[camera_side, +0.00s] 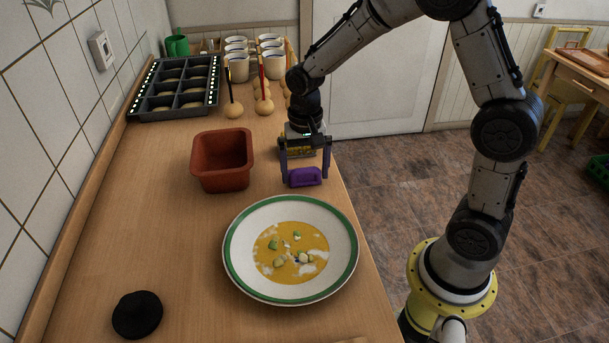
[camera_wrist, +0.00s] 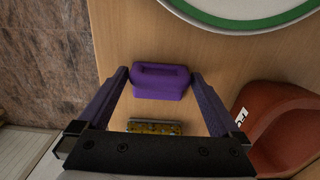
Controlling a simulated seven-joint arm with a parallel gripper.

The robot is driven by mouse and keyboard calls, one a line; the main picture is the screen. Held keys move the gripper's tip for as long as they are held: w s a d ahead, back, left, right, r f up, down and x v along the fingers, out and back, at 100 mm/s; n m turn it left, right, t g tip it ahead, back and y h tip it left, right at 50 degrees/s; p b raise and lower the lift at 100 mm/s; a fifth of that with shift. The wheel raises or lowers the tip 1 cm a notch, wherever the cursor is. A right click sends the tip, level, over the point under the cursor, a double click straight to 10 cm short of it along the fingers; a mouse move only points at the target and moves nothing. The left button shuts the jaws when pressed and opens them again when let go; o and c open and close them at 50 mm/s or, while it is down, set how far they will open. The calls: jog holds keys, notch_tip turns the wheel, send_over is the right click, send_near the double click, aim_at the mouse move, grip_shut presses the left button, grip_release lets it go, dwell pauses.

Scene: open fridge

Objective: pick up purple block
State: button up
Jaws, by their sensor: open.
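The purple block (camera_side: 305,177) lies on the wooden counter near its right edge, behind the soup plate. It is a short block with a hollow in its upper face. In the wrist view the purple block (camera_wrist: 160,82) sits ahead of my fingers, roughly centred between them. My gripper (camera_side: 304,181) points down over the block with its two purple fingers spread, one on each side. My gripper (camera_wrist: 160,76) is open and holds nothing. I cannot tell whether either finger touches the block.
A brown-red square bowl (camera_side: 222,160) stands left of the block. A green-rimmed soup plate (camera_side: 347,245) is in front. Behind are a dark compartment tray (camera_side: 176,86), white mugs (camera_side: 237,68) and round wooden items (camera_side: 233,110). A black lid-like object (camera_side: 137,314) lies front left.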

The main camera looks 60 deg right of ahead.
aim_at(305, 167)
jog(key=shift+c, duration=0.3)
jog(key=c, duration=0.9)
jog(key=shift+c, duration=0.2)
jog(key=shift+r, duration=0.1)
jog(key=shift+r, duration=0.4)
notch_tip(305, 167, up, 2)
jog(key=shift+r, duration=0.15)
jog(key=s+r, duration=0.9)
jog(key=s, duration=0.5)
jog(key=shift+a+r, duration=0.4)
jog(key=shift+a, duration=0.05)
